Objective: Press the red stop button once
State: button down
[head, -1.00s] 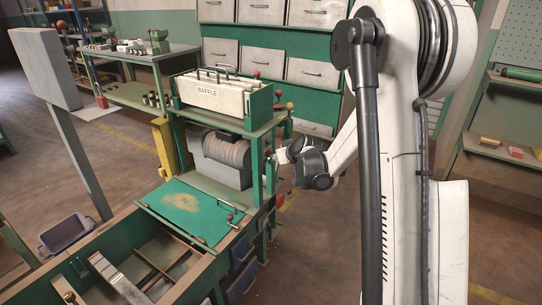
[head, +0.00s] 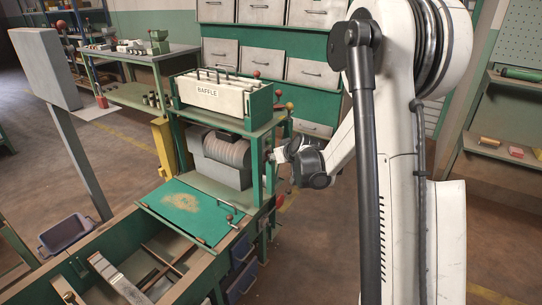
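A small red part (head: 279,201), which looks like the red stop button, sits on the right side of the green machine frame, below my gripper. It is too small for me to make out its shape. My gripper (head: 282,156) is at the right side of the machine, beside the green upright and above the red part, apart from it. Its fingers are small and partly lost against my wrist, so I cannot tell whether they are open or shut. I see nothing held in it.
The green machine carries a white box marked BAFFLE (head: 207,92) on top and a grey ribbed drum (head: 227,150) below. Ball-knobbed levers (head: 289,107) rise near my gripper. A green lid (head: 187,211) covers part of the bench. Open floor (head: 315,245) lies to the right.

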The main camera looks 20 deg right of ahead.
jog(key=shift+s+d, duration=0.5)
jog(key=shift+s, duration=0.3)
jog(key=s+d, duration=0.1)
jog(key=s, duration=0.1)
jog(key=s+d, duration=0.1)
jog(key=s, duration=0.1)
jog(key=shift+s+d+b, duration=0.1)
jog(key=shift+d+b, duration=0.25)
jog(key=shift+b, duration=0.05)
jog(key=shift+r, duration=0.1)
dwell(0.8)
